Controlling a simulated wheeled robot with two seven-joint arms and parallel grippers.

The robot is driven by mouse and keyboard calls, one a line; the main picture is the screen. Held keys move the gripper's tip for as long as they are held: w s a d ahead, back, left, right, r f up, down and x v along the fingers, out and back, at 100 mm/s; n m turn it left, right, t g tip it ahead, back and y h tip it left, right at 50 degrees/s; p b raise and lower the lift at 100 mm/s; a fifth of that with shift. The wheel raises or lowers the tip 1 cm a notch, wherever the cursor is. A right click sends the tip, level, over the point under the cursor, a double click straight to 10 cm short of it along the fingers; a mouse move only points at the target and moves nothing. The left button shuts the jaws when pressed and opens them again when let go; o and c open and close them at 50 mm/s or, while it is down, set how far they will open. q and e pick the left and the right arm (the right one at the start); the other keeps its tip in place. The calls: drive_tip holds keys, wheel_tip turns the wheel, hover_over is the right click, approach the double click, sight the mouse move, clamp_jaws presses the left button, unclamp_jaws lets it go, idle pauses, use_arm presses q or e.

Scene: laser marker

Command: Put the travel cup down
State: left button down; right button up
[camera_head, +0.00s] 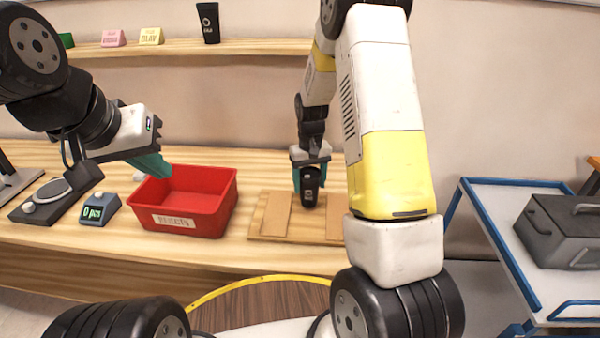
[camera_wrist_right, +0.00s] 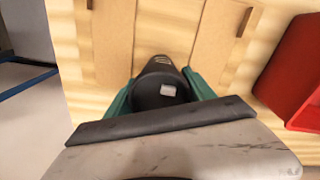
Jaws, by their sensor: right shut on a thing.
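The black travel cup (camera_head: 309,194) is between the teal fingers of my right gripper (camera_head: 309,184), which is shut on it. The cup is over the gap between two flat slats on a light wooden board (camera_head: 259,222). In the right wrist view the cup (camera_wrist_right: 157,88) shows between both fingers, with the board (camera_wrist_right: 165,22) behind it. I cannot tell whether the cup's base touches the board. My left gripper (camera_head: 158,164) hangs above the left rim of the red bin; its fingers look close together, but the gap is not clear.
The red bin (camera_head: 185,222) stands left of the board. A small scale display (camera_head: 96,207) is further left. Another black cup (camera_head: 208,22) and small coloured signs stand on the wall shelf (camera_head: 250,46). A blue-edged cart (camera_head: 515,255) with a grey box (camera_head: 565,230) is at right.

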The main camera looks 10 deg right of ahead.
drive_tip(key=shift+f, duration=0.7)
drive_tip(key=shift+f, duration=0.1)
drive_tip(key=o, duration=0.8)
